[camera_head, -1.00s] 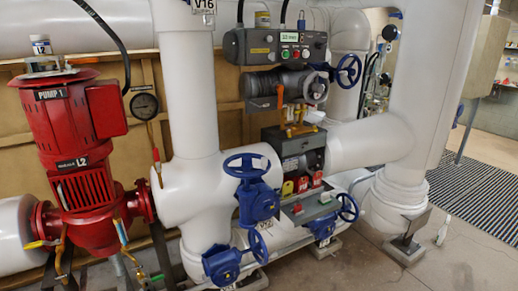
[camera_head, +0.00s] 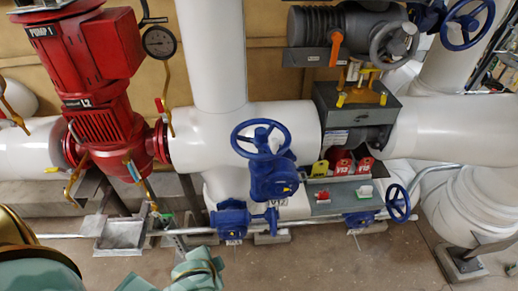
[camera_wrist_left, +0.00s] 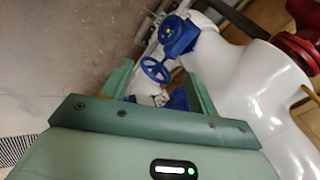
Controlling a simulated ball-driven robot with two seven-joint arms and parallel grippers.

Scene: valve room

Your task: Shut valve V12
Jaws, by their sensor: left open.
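A white tag reading V12 (camera_head: 278,202) shows just under a blue valve body (camera_head: 274,180). This valve has a blue handwheel (camera_head: 261,139) on top, in front of the thick white pipe. In the left wrist view, my left gripper (camera_wrist_left: 160,90) is open, its two green fingers apart with nothing gripped. Beyond the fingers are a blue handwheel (camera_wrist_left: 155,69) and blue valve body (camera_wrist_left: 180,36); I cannot tell which valve this is. Teal parts of my arm show at the bottom of the head view, below the valves. My right gripper is not in view.
A smaller blue valve (camera_head: 231,220) sits lower left, and another blue handwheel (camera_head: 398,203) lower right. A grey tray with padlocks (camera_head: 337,194) lies between. The red pump (camera_head: 97,90) stands left. Bare floor (camera_head: 340,262) lies in front.

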